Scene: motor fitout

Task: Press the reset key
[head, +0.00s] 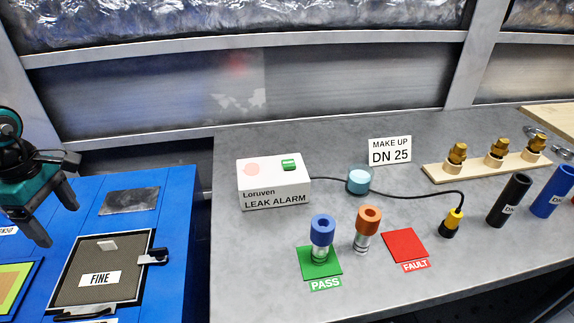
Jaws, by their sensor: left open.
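The white alarm box (273,184), labelled "Loruven LEAK ALARM", stands at the left of the grey table. Its top has a pale pink round disc (252,169) and a small green key (289,164). No label on the key can be read as reset. My left gripper (54,222) is at the far left, open and empty, above the blue bench and well apart from the box. My right gripper is not in view.
A black cable runs from the box past a light-blue cylinder (359,181) to a yellow-black probe (451,223). A blue-topped fitting (322,232) stands on the green PASS square; an orange-topped one (367,226) stands beside it. The red FAULT square (405,245) is bare.

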